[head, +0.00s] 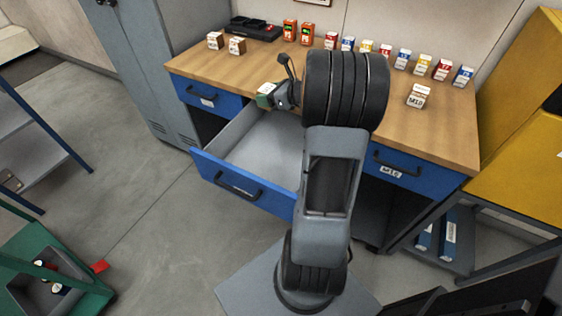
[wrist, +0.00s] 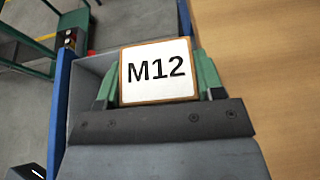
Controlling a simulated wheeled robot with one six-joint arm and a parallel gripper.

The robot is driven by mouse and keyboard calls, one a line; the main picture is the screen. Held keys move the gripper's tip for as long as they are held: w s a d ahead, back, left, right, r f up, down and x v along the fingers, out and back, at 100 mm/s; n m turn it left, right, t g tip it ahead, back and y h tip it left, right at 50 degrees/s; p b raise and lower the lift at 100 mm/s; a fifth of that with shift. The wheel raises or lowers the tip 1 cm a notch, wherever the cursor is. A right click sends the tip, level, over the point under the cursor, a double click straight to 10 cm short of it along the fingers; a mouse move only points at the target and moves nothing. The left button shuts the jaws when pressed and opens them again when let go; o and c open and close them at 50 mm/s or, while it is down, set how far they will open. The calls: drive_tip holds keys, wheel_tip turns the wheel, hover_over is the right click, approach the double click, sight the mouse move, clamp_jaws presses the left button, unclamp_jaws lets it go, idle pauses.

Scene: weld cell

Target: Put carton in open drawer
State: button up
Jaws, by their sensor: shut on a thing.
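In the wrist view a carton (wrist: 156,72) with a white face marked M12 and brown edges sits between the green fingers of my gripper (wrist: 157,88). My gripper is shut on it. In the head view my gripper (head: 268,97) holds the carton above the back left part of the open drawer, close to the workbench's front edge. The open drawer (head: 226,185) is blue with a grey inside and a dark handle. Its visible inside looks empty, but my arm hides its right part.
The wooden workbench (head: 400,125) carries two small cartons (head: 226,42) at the left, a black charger tray (head: 254,28), several coloured boxes along the back and an M10 carton (head: 418,95) at the right. A shut blue drawer (head: 390,170) is at the right. A grey cabinet (head: 160,70) stands left.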

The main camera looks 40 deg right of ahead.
drive_tip(key=w+a+f+n+g+y+b, duration=0.25)
drive_tip(key=a+f+n+y+b, duration=0.25)
drive_tip(key=a+f+b, duration=0.4)
drive_tip(key=g, duration=0.1)
hover_over(245, 156)
wheel_tip(245, 156, down, 6)
drive_tip(key=shift+f, duration=0.1)
drive_tip(key=shift+f+b, duration=0.75)
drive_tip(key=shift+f, duration=1.6)
drive_tip(key=shift+f, duration=0.1)
drive_tip(key=shift+f, duration=0.1)
drive_tip(key=o, duration=1.2)
